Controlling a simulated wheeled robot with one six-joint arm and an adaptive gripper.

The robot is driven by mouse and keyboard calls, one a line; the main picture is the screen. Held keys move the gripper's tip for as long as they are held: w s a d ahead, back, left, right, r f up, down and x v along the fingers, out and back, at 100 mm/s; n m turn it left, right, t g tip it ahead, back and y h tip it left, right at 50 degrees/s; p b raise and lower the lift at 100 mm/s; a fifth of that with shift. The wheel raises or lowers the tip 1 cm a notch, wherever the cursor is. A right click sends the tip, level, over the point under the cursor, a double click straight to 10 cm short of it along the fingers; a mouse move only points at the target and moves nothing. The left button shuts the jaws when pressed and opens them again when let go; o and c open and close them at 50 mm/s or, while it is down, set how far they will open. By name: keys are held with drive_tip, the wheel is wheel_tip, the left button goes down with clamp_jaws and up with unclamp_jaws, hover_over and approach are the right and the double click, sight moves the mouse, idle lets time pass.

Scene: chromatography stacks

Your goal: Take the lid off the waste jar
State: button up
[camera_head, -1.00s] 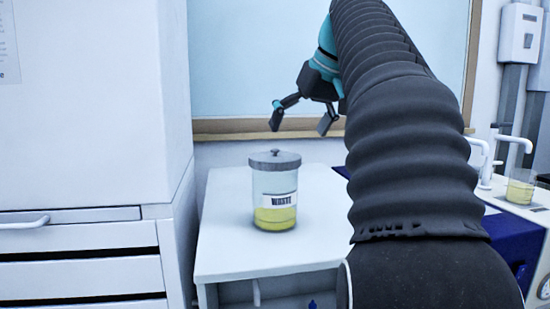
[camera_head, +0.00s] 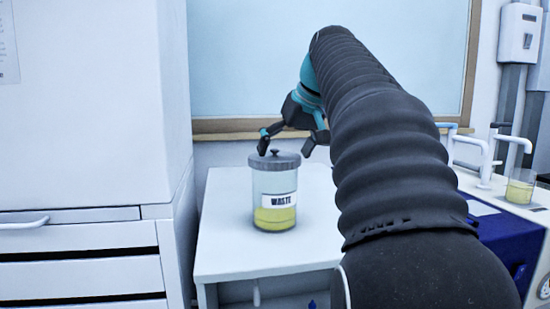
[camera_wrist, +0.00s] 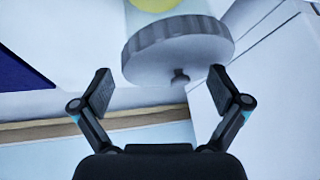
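The waste jar (camera_head: 266,213) stands upright on a white table, clear with yellow liquid in its lower part and a "WASTE" label. Its grey lid (camera_head: 274,160) sits on top, with a small dark knob (camera_head: 274,152) at the centre. My gripper (camera_head: 285,148) is just above and behind the lid, its fingers apart. In the wrist view my gripper (camera_wrist: 160,92) is open and empty. The lid (camera_wrist: 178,45) with its ridged rim lies ahead of the fingers, and the knob (camera_wrist: 180,76) shows between the fingertips, touching neither.
The white table (camera_head: 225,255) has free room around the jar. A white cabinet with drawers (camera_head: 80,245) stands close on the left. On the right are a sink tap (camera_head: 490,150) and a beaker of yellow liquid (camera_head: 520,188). A framed panel (camera_head: 255,60) is behind.

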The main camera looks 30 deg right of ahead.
sight(285, 156)
drive_tip(key=c, duration=0.6)
drive_tip(key=shift+f, duration=0.1)
drive_tip(key=shift+c, duration=0.2)
drive_tip(key=shift+w+d+r, duration=0.1)
drive_tip(key=shift+r, duration=0.55)
drive_tip(key=c, duration=0.5)
drive_tip(key=shift+o, duration=0.2)
wheel_tip(285, 156, up, 9)
drive_tip(key=shift+f, duration=0.15)
